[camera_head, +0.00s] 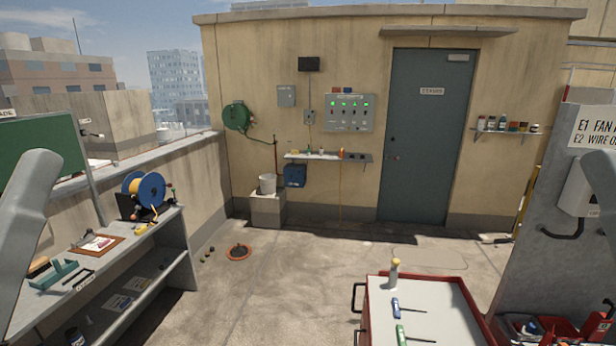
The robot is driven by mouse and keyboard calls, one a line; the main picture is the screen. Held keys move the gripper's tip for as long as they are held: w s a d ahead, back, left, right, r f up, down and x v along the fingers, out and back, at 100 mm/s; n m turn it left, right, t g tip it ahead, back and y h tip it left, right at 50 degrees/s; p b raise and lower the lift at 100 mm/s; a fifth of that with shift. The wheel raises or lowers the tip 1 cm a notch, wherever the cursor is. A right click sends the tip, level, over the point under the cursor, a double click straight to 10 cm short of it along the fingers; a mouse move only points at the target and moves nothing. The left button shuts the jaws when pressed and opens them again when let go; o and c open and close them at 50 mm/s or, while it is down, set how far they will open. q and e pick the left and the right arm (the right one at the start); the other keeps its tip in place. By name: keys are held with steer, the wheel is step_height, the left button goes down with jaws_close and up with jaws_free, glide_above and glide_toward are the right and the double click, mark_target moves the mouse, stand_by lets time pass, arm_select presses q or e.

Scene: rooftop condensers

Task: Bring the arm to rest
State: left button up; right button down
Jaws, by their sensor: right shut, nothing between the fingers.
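A pale grey link of my left arm rises along the left edge of the head view, in front of the shelf unit. A rounded grey shape at the right edge, in front of the grey cabinet (538,210), looks like part of my right arm, but I cannot be sure. I can make out no fingers of either gripper. No object is seen held.
A red tool cart (430,280) with screwdrivers stands front right, red bins (575,338) beside it. A shelf unit (176,237) with a blue cable reel (151,188) stands left. The floor (285,290) between is mostly clear, with a small orange dish (238,253).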

step_height(320, 180, up, 23)
steer(key=p, duration=2)
steer(key=shift+r, duration=0.15)
